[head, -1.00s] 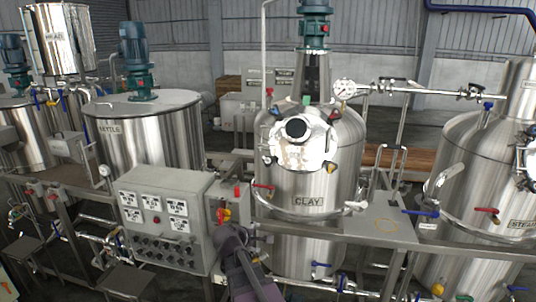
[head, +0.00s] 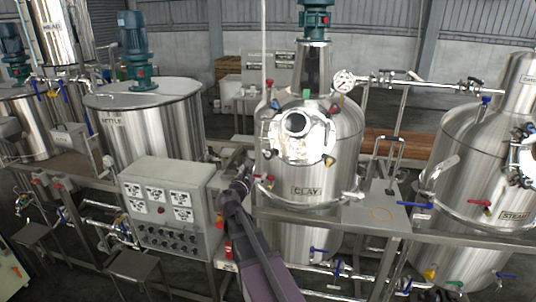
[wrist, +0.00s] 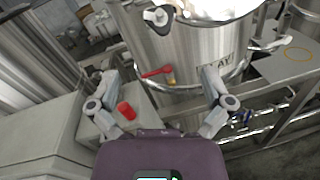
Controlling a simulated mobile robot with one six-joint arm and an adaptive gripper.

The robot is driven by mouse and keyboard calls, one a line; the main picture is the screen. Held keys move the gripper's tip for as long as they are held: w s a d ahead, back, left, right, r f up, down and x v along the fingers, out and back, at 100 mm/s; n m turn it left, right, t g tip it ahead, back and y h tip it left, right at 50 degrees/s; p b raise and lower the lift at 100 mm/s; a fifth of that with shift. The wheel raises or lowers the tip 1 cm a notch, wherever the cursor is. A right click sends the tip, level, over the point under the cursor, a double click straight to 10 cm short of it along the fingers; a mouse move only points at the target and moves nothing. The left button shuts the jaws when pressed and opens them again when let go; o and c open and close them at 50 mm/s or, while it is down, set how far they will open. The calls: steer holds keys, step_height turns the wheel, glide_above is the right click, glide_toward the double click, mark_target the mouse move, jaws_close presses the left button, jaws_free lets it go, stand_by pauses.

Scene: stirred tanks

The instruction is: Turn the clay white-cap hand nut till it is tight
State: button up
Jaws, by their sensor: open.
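The CLAY tank (head: 285,215) stands right of centre in the head view, with a shiny round lid fitting (head: 297,124) ringed by small hand nuts with coloured caps. In the wrist view, a dark hand nut with a pale cap (wrist: 158,17) sits on the tank at the top edge; it looks like the white-cap one. In the head view I cannot make out its cap surely. My gripper (head: 246,172) is left of the tank, below the lid. In the wrist view my gripper (wrist: 159,82) is open and empty, its fingers apart and clear of the nut.
A red-handled valve (wrist: 155,72) on the tank shows between my fingers. A grey control box (head: 165,205) stands left of my arm. The KETTLE tank (head: 150,130) is behind it, and a steel shelf (head: 385,215) lies right of the CLAY tank.

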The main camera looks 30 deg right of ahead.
mark_target(268, 154)
steer(key=x, duration=1.4)
steer(key=shift+s+a, duration=0.1)
steer(key=c, duration=1.1)
